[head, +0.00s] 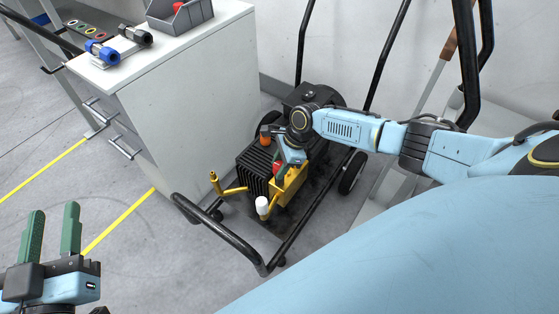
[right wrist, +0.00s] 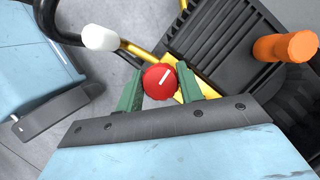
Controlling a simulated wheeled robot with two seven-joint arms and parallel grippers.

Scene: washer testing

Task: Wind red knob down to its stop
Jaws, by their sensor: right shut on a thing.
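The red knob (right wrist: 159,82) has a white line on its face and sits on the yellow pump block (head: 291,186) of a pressure washer. In the right wrist view the green fingers of my right gripper (right wrist: 159,88) are on both sides of the knob, shut on it. In the head view the knob (head: 279,168) is partly hidden by my right gripper (head: 285,163). My left gripper (head: 55,236) is open and empty at the lower left, away from the washer.
The washer's black handle frame (head: 232,238) runs around the pump. An orange cap (right wrist: 285,46) and a white-tipped yellow lever (right wrist: 101,38) stand near the knob. A white cabinet (head: 185,100) with blue and black fittings stands left. The floor at left is clear.

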